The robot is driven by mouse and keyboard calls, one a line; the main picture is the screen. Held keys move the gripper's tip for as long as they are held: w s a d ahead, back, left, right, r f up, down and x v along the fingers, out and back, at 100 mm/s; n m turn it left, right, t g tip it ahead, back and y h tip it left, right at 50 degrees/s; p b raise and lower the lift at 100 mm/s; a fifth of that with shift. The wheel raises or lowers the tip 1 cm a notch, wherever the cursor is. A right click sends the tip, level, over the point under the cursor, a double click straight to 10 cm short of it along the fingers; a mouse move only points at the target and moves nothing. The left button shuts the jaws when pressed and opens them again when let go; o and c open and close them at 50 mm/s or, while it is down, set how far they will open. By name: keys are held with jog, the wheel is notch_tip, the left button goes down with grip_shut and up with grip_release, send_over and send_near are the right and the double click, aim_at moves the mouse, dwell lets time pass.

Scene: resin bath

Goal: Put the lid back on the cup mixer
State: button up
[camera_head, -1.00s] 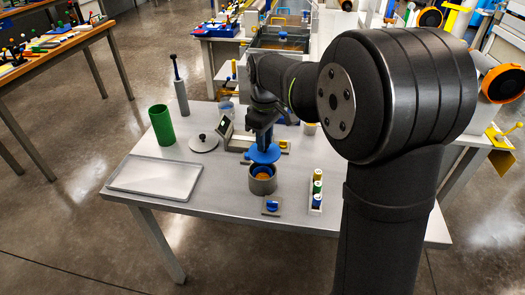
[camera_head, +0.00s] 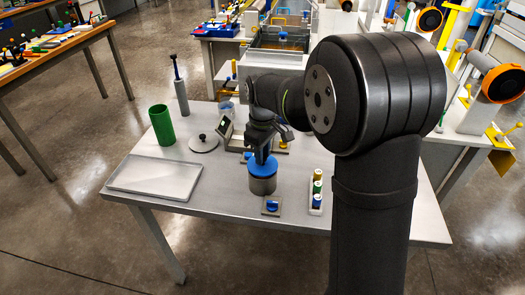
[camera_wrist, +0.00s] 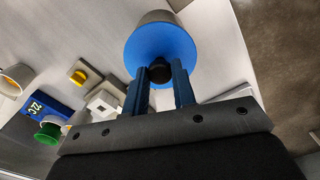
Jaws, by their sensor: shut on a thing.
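The cup mixer (camera_head: 263,184) is a grey cylinder standing on the table near the front middle. The blue lid (camera_head: 258,170) sits over its top and covers the opening; from these views I cannot tell whether it is fully seated. In the wrist view the blue lid (camera_wrist: 150,48) shows with its dark knob between the two blue fingers, and the grey mixer body (camera_wrist: 155,16) shows beyond it. My gripper (camera_wrist: 160,74) is shut on the lid's knob. In the head view my gripper (camera_head: 262,155) is directly above the mixer, and the knob is hidden.
A small base with a blue knob (camera_head: 271,206) is in front of the mixer. A rack of coloured-capped vials (camera_head: 316,190) stands right. A grey tray (camera_head: 155,178), green cylinder (camera_head: 162,125) and grey round lid (camera_head: 203,142) are left. A scale-like device (camera_head: 226,130) is behind.

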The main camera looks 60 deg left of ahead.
jog(key=shift+f, duration=0.2)
jog(key=o, duration=1)
notch_tip(320, 180, up, 13)
jog(key=shift+r, duration=0.15)
notch_tip(320, 180, down, 12)
jog(key=shift+f, duration=0.15)
dwell(0.4)
jog(key=shift+f, duration=0.1)
